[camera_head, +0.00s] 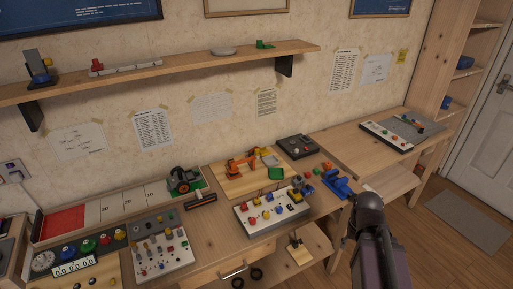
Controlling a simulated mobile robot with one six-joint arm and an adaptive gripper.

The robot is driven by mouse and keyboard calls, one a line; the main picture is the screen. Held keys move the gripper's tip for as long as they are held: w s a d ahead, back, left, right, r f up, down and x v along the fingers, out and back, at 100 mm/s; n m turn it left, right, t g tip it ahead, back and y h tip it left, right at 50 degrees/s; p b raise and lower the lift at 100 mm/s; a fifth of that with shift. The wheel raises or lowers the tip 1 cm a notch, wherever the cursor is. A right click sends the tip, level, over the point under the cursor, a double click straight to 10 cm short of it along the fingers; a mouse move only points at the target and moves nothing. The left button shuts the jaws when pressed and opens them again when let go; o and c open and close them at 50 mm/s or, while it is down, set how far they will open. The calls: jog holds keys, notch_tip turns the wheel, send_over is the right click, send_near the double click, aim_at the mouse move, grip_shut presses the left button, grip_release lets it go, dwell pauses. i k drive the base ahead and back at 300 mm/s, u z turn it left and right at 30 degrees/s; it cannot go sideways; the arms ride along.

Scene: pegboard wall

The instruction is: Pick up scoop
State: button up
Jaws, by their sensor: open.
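I cannot single out a scoop with certainty. A small grey piece (270,159) lies at the back of the middle workbench, beside an orange toy-like arm (241,164). A green piece (275,173) lies just in front of it. A blue object (338,187) stands at the right end of this bench. My dark arm rises from the lower right, and its rounded upper end is just right of and below the blue object. No gripper fingers show. Nothing is seen held.
A white panel with coloured knobs (272,212) sits at the bench's front, with another panel (160,245) to its left. A black box (297,146) stands behind. A wall shelf (190,64) hangs above.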

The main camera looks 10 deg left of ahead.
aim_at(262, 152)
jog(key=u, duration=0.65)
jog(key=i, duration=0.9)
jog(key=u, duration=0.6)
